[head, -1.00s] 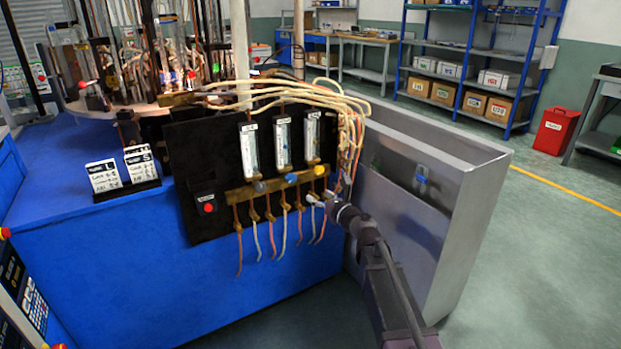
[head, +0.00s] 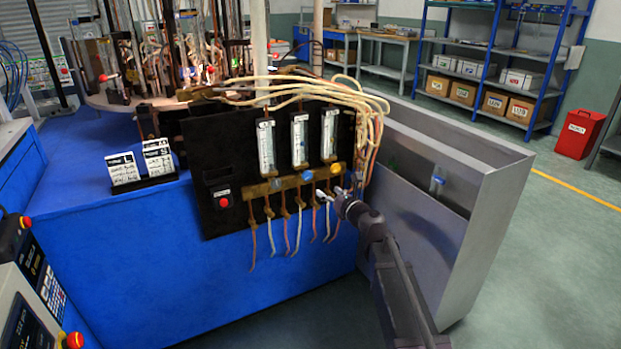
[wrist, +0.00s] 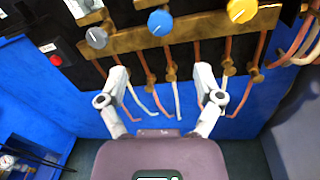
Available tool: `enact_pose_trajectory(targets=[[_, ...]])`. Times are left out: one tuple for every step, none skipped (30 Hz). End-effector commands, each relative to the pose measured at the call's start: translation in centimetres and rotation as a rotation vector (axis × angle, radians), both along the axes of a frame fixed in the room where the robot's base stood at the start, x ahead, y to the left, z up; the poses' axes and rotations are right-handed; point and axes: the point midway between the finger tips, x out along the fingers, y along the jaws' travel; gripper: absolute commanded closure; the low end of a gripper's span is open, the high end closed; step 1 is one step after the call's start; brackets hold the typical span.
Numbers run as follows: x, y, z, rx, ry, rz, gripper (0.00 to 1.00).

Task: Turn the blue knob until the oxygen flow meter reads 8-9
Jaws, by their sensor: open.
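The blue knob (head: 308,175) is the middle of three knobs on a brass bar on the black panel; in the wrist view it is at the top centre (wrist: 160,22). The middle flow meter (head: 300,140) is a clear upright tube above it; its reading is too small to tell. My gripper (head: 329,194) is just below and right of the blue knob in the head view. In the wrist view my gripper (wrist: 160,74) is open and empty, its two fingers spread below the knob, apart from it.
A grey knob (wrist: 96,37) and a yellow knob (wrist: 242,10) flank the blue one. Thin hoses (head: 287,232) hang below the brass bar (head: 291,180). A red button (wrist: 55,60) is at left. A grey metal bin (head: 490,215) stands right of the panel.

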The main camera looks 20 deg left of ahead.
Motion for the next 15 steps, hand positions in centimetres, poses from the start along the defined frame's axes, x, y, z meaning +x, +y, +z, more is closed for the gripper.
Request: enact_pose_trajectory(targets=[[0.6, 0.7, 0.0, 0.000, 0.000, 0.001, 0.16], [0.8, 1.1, 0.0, 0.000, 0.000, 0.002, 0.16], [1.2, 1.5, 0.0, 0.000, 0.000, 0.002, 0.16], [1.4, 1.9, 0.0, 0.000, 0.000, 0.002, 0.16], [1.7, 2.2, 0.0, 0.000, 0.000, 0.002, 0.16], [2.1, 2.8, 0.0, 0.000, 0.000, 0.001, 0.16], [2.3, 3.2, 0.0, 0.000, 0.000, 0.001, 0.16], [2.6, 3.5, 0.0, 0.000, 0.000, 0.001, 0.16], [2.9, 4.1, 0.0, 0.000, 0.000, 0.001, 0.16], [3.2, 4.5, 0.0, 0.000, 0.000, 0.002, 0.16], [3.4, 4.9, 0.0, 0.000, 0.000, 0.002, 0.16], [3.8, 5.4, 0.0, 0.000, 0.000, 0.002, 0.16], [4.1, 5.7, 0.0, 0.000, 0.000, 0.002, 0.16], [4.3, 6.1, 0.0, 0.000, 0.000, 0.002, 0.16], [4.7, 6.6, 0.0, 0.000, 0.000, 0.001, 0.16]])
